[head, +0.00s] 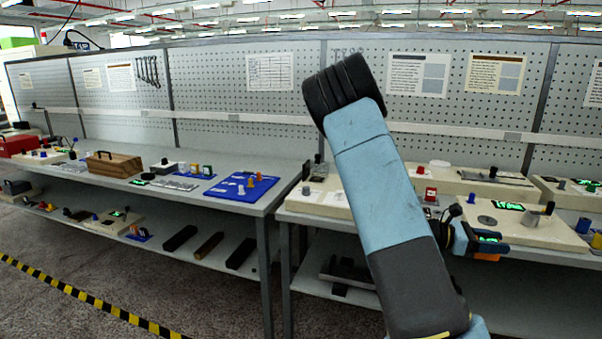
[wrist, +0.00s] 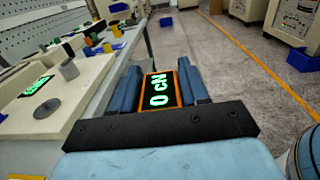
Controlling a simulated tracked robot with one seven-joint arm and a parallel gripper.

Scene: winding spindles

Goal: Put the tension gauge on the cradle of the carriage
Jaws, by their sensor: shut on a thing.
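The tension gauge (wrist: 160,90) is a small orange-framed block with a dark face and a green "0 cN" readout. My gripper (wrist: 161,87) is shut on it, with one blue-grey finger along each side. In the head view the gauge (head: 487,257) shows as an orange edge and green readout by my gripper (head: 480,243), partly hidden by my arm. It is held at the front edge of the right bench, beside a beige unit (head: 538,233). I cannot tell which part is the carriage or its cradle.
A left bench holds a blue tray (head: 227,194) and a wooden box (head: 114,164). The aisle floor (wrist: 215,55) is open to the right.

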